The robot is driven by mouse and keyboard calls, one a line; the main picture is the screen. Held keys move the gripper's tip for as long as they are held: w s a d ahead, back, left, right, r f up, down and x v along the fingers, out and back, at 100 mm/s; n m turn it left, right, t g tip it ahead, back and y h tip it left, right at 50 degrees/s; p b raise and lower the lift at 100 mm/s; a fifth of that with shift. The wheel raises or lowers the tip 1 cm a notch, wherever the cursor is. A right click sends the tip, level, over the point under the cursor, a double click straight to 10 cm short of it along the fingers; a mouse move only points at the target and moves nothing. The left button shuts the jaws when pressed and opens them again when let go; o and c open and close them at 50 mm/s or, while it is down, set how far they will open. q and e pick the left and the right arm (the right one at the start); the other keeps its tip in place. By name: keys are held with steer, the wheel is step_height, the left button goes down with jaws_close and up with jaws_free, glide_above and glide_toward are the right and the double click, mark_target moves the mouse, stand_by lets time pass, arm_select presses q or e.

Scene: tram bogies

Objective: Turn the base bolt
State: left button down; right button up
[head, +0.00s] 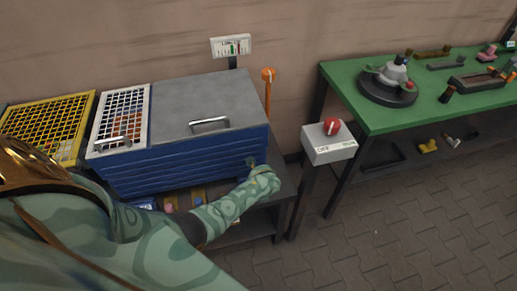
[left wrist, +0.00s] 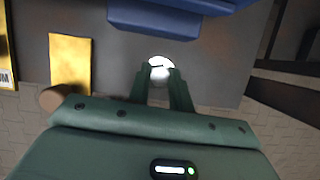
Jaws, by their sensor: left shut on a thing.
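A blue ribbed cabinet (head: 180,164) with a grey lid stands on a dark bench against the wall. My left arm reaches in from the left, and its green gripper (head: 254,164) is at the cabinet's lower right front. In the left wrist view the two fingers of the left gripper (left wrist: 162,76) are closed around a bright, round, silvery bolt head (left wrist: 160,62), just below a blue edge of the cabinet (left wrist: 180,18). The bolt's shaft is hidden, and the bolt does not show clearly in the head view. My right gripper is not in view.
A grey box with a red knob (head: 331,127) stands on a post right of the cabinet. A green table (head: 345,90) with loose parts is farther right. The paved floor at right is clear.

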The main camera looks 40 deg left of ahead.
arm_select(q)
steer(key=n+g, duration=0.1)
steer(key=n, duration=0.1)
steer(key=shift+n, duration=0.4)
steer(key=n, duration=0.1)
steer(key=n+g+y, duration=0.1)
steer(key=n, duration=0.1)
steer(key=shift+w+d+f+n, duration=0.1)
steer(key=shift+w+n, duration=0.05)
steer(key=shift+n, duration=0.15)
steer(key=n+g+b, duration=0.1)
steer(key=n+g, duration=0.1)
steer(key=n, duration=0.2)
steer(key=shift+w, duration=0.15)
steer(key=shift+n+g+h+b, duration=0.3)
steer(key=shift+n+g+b, duration=0.55)
steer(key=shift+n, duration=1.25)
steer(key=c, duration=1.3)
jaws_free()
steer(key=shift+o, duration=0.2)
